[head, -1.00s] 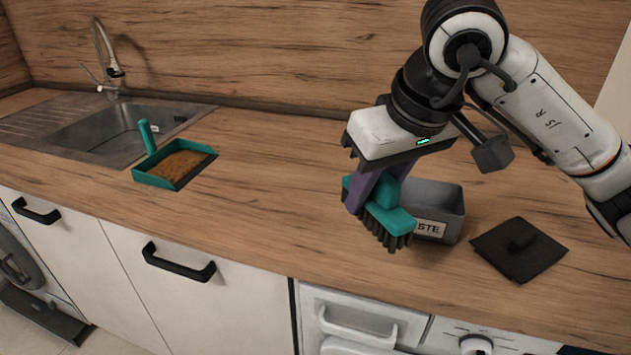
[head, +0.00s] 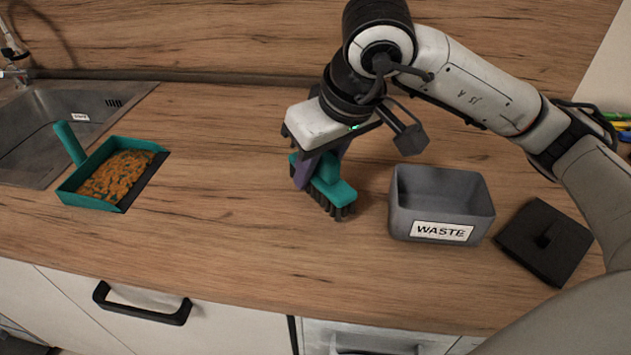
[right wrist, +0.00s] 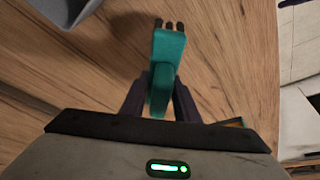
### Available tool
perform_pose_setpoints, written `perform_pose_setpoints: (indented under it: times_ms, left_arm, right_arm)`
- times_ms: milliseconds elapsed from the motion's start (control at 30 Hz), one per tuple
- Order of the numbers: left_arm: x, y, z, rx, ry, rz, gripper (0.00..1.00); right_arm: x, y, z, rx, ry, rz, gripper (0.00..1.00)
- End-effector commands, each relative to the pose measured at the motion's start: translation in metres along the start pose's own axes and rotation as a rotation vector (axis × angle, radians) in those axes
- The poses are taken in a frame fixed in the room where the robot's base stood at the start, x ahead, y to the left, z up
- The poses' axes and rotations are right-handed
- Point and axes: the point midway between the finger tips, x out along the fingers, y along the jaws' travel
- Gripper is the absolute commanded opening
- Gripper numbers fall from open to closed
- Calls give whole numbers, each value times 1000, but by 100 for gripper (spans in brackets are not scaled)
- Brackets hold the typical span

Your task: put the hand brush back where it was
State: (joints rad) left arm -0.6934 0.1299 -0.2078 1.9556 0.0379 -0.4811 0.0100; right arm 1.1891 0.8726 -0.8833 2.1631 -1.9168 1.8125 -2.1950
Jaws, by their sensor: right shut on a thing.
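The hand brush (head: 333,190) is teal with dark bristles pointing down. My right gripper (head: 316,172) is shut on it, with purple fingers on both sides of its handle. The bristles are at or just above the worktop, left of the waste bin; I cannot tell whether they touch. In the right wrist view the brush (right wrist: 166,62) sits between the fingers (right wrist: 160,98) and points away from the palm. A teal dustpan (head: 92,201) holding orange-brown crumbs lies on the worktop at the left. My left gripper is not in view.
A grey bin (head: 402,218) labelled WASTE stands right of the brush, its inside looking empty. Its dark square lid (head: 560,240) lies to its right. The sink (head: 30,130) is at the far left. Worktop (head: 225,200) between dustpan and brush is clear.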

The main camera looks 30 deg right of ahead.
Motion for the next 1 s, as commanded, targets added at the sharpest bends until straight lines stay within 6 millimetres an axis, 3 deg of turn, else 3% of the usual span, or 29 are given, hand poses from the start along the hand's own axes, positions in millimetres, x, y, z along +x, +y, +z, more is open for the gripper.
perform_pose_setpoints:
  times_ms: [200,567,600,700,1000]
  left_arm:
    - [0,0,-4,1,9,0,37]
    - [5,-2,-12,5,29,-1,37]
    - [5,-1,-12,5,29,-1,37]
    - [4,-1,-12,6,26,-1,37]
    - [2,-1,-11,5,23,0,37]
  right_arm:
    - [28,0,13,-1,-5,1,10]
    - [34,0,14,-1,-1,0,10]
    - [34,0,15,-1,-2,0,30]
    - [32,0,14,-1,-2,0,46]
    - [31,0,14,-1,-2,0,47]
